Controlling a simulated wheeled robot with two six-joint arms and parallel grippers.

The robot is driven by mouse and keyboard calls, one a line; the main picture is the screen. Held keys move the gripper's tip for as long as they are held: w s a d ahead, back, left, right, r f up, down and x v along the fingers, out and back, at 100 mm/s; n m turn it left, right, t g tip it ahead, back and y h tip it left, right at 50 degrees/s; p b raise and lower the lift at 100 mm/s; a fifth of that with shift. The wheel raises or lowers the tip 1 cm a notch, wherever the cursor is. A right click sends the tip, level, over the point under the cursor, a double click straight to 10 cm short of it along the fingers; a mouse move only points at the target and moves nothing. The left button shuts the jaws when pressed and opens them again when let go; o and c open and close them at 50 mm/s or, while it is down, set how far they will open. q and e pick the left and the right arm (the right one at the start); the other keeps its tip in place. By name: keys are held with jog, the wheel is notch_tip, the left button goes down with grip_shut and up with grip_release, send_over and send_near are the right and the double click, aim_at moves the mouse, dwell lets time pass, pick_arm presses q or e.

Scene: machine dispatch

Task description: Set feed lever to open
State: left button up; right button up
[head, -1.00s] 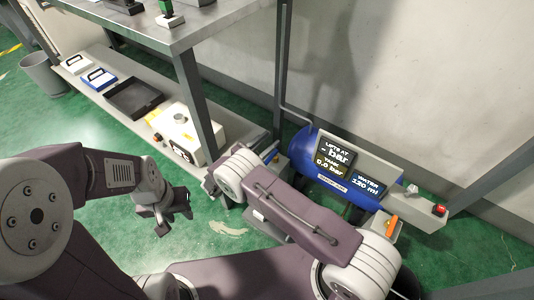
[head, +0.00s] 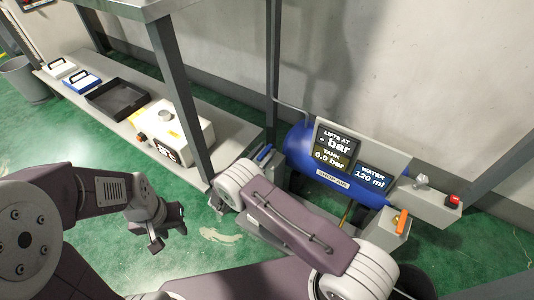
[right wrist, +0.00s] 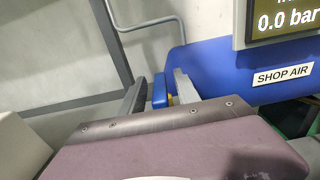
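A blue air tank (head: 299,144) marked SHOP AIR stands by the wall; it also shows in the right wrist view (right wrist: 215,70). A blue lever handle (head: 264,152) is at its left end, and an orange lever (head: 401,220) is on a grey block at its right. No label shows which is the feed lever. In the right wrist view the blue handle (right wrist: 159,91) lies between the two spread fingertips of my right gripper (right wrist: 160,94); contact cannot be told. My right wrist partly hides this gripper in the head view. My left gripper (head: 168,229) is open and empty over the floor.
Tank displays (head: 338,149) read 0.0 bar and water 120 ml. A red button (head: 453,200) is at the right. A shelf (head: 228,140) at the left holds a white machine (head: 176,127) and a black tray (head: 117,99). A table leg (head: 178,90) stands near my right wrist.

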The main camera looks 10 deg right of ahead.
jog(key=shift+x, duration=0.8)
grip_shut()
dwell(0.8)
